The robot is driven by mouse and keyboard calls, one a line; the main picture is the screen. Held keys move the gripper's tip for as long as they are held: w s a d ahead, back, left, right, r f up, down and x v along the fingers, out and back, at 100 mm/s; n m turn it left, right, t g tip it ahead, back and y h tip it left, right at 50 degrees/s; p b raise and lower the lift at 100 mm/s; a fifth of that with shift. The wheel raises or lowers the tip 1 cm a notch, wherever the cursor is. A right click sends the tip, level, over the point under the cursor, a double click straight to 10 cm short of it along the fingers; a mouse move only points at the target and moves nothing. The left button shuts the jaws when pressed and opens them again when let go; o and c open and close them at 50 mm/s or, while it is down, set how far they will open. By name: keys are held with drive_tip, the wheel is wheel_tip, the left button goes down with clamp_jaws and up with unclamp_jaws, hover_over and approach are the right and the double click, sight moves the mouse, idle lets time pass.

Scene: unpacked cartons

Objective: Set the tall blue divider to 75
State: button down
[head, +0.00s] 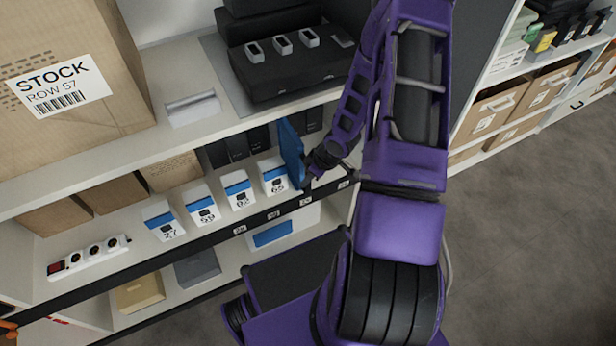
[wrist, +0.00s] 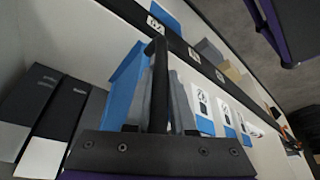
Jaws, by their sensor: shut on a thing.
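The tall blue divider (head: 290,150) stands on the middle shelf at the right end of the row of numbered boxes, slightly tilted in the head view. My gripper (head: 308,172) is shut on its right-hand edge. In the wrist view the blue divider (wrist: 124,88) shows beside the dark fingers (wrist: 157,75), which partly hide it. The shelf-edge strip (head: 272,215) carries small white tags below the boxes; I cannot read a 75 on them.
White boxes with blue bands, among them one marked 65 (head: 274,177) and one marked 27 (head: 163,220), stand left of the divider. Black binders (head: 236,146) stand behind. A power strip (head: 90,257) lies at the left. The upper shelf overhangs the row.

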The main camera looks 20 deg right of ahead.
drive_tip(key=c, duration=0.8)
unclamp_jaws()
drive_tip(key=shift+o, duration=0.2)
drive_tip(key=p+v, duration=0.9)
drive_tip(key=v, duration=0.8)
drive_tip(key=shift+r, duration=0.2)
drive_tip(key=shift+s+d, duration=0.1)
drive_tip(key=shift+s, duration=0.05)
